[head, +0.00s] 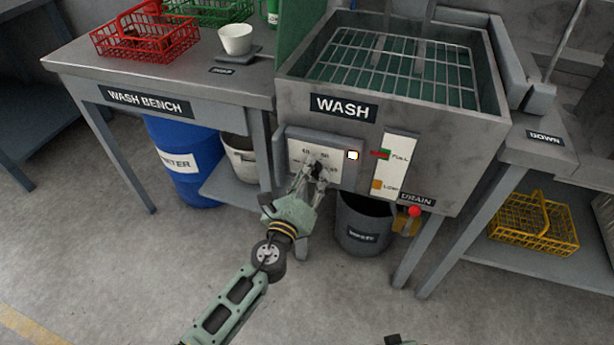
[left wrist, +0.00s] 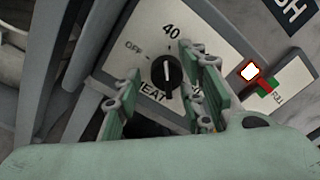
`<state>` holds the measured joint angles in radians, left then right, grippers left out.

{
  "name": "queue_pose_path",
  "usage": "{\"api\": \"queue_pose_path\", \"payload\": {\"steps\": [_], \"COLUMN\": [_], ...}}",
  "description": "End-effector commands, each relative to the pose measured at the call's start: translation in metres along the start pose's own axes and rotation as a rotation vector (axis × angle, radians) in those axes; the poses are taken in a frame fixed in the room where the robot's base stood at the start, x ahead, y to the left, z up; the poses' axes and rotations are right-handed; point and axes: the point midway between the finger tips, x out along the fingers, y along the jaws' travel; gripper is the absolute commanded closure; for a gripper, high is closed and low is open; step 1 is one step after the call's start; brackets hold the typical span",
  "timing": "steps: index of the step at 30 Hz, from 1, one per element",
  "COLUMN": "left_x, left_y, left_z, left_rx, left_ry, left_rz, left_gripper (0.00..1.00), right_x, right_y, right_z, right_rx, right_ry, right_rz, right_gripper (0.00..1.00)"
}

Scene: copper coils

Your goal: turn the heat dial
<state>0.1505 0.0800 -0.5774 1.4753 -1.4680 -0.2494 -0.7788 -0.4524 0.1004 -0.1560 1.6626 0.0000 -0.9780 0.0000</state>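The heat dial (left wrist: 167,76) is a round black knob with a white pointer line, on a pale panel (head: 300,154) at the front of the wash unit. In the left wrist view the pointer line runs roughly toward the "40" mark, with "OFF" to its left and "HEAT" below. Contact with the dial does not show.
A small white lit square (head: 352,155) and a full/low gauge (head: 394,165) are right of the dial. A red-knobbed drain handle (head: 414,211) and a waste bin (head: 362,225) are lower right. A blue barrel (head: 180,165) stands under the wash bench (head: 200,75) at left.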

Motion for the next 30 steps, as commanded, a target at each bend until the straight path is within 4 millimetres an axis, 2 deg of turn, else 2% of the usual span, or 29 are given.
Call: {"api": "queue_pose_path", "payload": {"steps": [2,15,20,24,30], "left_x": [0.000,0.000,0.000,0.000,0.000], "left_y": [0.000,0.002,0.002,0.001,0.003], "left_z": [0.000,0.001,0.003,0.005,0.005], "left_rx": [0.000,0.001,0.047,0.182,0.225], "left_ry": [0.000,-0.002,-0.003,-0.004,-0.006], "left_rz": [0.000,0.003,0.004,0.005,0.008], "left_gripper": [0.63,1.00,1.00,1.00,1.00], "right_x": [0.001,0.003,0.001,0.016,0.019], "right_y": [0.001,0.001,0.001,0.001,0.000], "right_z": [0.002,0.006,0.006,0.019,0.020], "right_rx": [0.000,-0.001,-0.001,-0.003,-0.003], "right_ry": [-0.004,-0.011,-0.008,-0.024,-0.021], "right_rz": [0.001,0.002,0.002,0.001,0.000], "right_gripper": [1.00,1.00,1.00,1.00,1.00]}}
